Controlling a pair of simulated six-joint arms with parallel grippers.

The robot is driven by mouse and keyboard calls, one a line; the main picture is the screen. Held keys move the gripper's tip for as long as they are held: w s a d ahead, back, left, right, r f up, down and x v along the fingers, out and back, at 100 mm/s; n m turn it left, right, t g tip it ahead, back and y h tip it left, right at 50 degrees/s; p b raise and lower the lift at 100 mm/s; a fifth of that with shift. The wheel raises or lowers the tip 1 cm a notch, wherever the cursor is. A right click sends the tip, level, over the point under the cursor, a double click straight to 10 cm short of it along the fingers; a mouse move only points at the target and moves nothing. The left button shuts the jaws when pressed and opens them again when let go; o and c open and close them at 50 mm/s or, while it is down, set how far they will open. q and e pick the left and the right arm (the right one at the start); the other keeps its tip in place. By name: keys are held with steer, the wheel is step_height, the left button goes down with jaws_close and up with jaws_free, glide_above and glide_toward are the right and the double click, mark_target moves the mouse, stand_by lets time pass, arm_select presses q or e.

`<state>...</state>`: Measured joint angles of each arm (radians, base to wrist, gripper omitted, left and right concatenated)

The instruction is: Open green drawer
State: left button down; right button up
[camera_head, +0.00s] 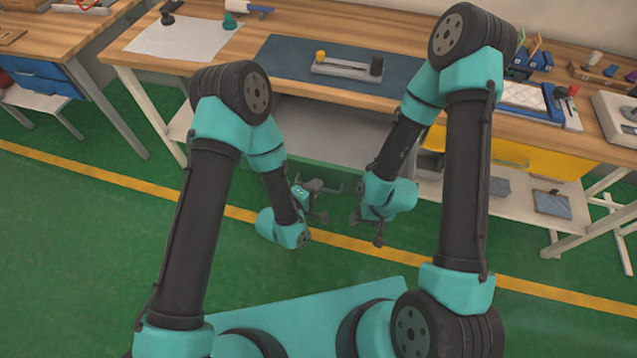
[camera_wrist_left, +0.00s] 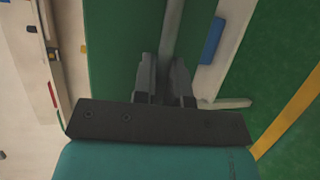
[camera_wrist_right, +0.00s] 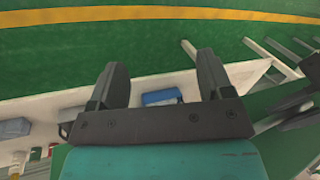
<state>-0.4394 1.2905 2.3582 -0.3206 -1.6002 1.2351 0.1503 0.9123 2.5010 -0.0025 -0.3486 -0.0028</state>
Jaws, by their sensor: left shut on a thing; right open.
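The green drawer front (camera_head: 345,172) shows as a thin band below the middle of the workbench. A pale grey area, which looks like the drawer's inside, lies between it and the bench edge, so the drawer appears pulled out. My left gripper (camera_head: 318,203) is at the front of this drawer, and its fingers (camera_wrist_left: 164,70) are shut on the grey bar handle (camera_wrist_left: 173,30). The green front (camera_wrist_left: 113,45) fills much of the left wrist view. My right gripper (camera_head: 366,228) is open and empty, right of the left one and apart from the drawer; its fingers (camera_wrist_right: 161,75) are spread.
The workbench (camera_head: 210,68) carries a dark mat (camera_head: 285,60) with a grey fixture (camera_head: 345,68). A yellow drawer (camera_head: 545,160) is on the right, above a low shelf (camera_head: 510,205) holding several items. A table with a blue drawer (camera_head: 35,75) stands left. Green floor is open in front.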

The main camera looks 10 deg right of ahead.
arm_select(q)
steer(key=c, duration=1.2)
jaws_free()
steer(key=shift+v, duration=3.75)
